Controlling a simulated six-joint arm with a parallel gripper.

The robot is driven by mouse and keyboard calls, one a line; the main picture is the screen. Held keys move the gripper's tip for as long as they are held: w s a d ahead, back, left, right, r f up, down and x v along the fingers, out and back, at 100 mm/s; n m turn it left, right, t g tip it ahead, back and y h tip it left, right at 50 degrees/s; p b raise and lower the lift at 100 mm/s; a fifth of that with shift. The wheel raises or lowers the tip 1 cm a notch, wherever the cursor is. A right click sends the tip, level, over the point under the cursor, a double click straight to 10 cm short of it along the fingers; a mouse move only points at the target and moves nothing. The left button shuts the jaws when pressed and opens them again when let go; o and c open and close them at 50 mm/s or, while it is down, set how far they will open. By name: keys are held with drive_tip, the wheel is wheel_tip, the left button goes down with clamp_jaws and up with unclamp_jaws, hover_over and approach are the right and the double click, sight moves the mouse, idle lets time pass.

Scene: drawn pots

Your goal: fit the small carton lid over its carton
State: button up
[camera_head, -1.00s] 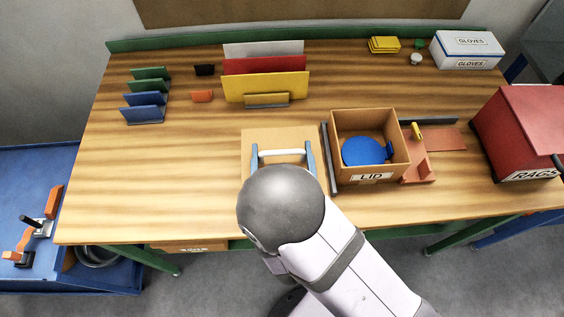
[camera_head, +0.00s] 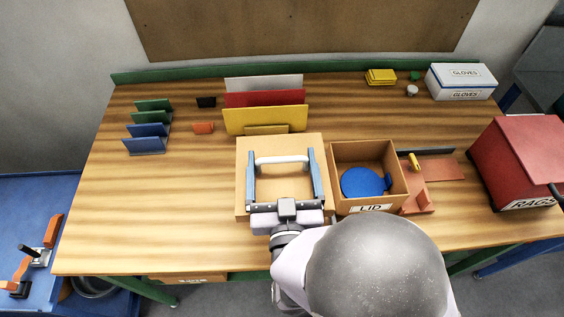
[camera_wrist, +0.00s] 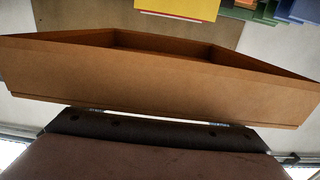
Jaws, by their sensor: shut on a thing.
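My gripper (camera_head: 283,168) has its long blue fingers at the two ends of a white bar handle (camera_head: 282,159) and is shut on it. The handle sits on top of a square tan cardboard lid (camera_head: 284,144), which overlaps the small yellow stand behind it in the head view and appears raised. The wrist view shows a tan cardboard wall (camera_wrist: 150,80) with a hollow behind it, close to my gripper's dark body.
Right of the lid stands an open box (camera_head: 370,208) labelled LID with a blue disc (camera_head: 362,182) inside. A red-brown fixture (camera_head: 416,199), a red RAGS box (camera_head: 520,155) and a GLOVES box (camera_head: 460,82) lie farther right. Upright panels (camera_head: 265,119) stand behind.

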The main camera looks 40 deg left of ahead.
sight(303, 153)
drive_tip(key=shift+w, duration=0.1)
drive_tip(key=w, duration=0.4)
drive_tip(key=w+p, duration=0.1)
drive_tip(key=w, duration=0.1)
drive_tip(key=shift+w+d, duration=0.15)
drive_tip(key=shift+d, duration=0.15)
drive_tip(key=w+d+f+p, duration=0.3)
drive_tip(key=w+d, duration=0.8)
drive_tip(key=w, duration=0.3)
drive_tip(key=shift+d, duration=0.25)
drive_tip(key=shift+f, duration=0.15)
drive_tip(key=shift+f+b, duration=2.85)
drive_tip(key=shift+b, duration=0.15)
drive_tip(key=shift+f+b, duration=0.6)
drive_tip(key=shift+b, duration=0.05)
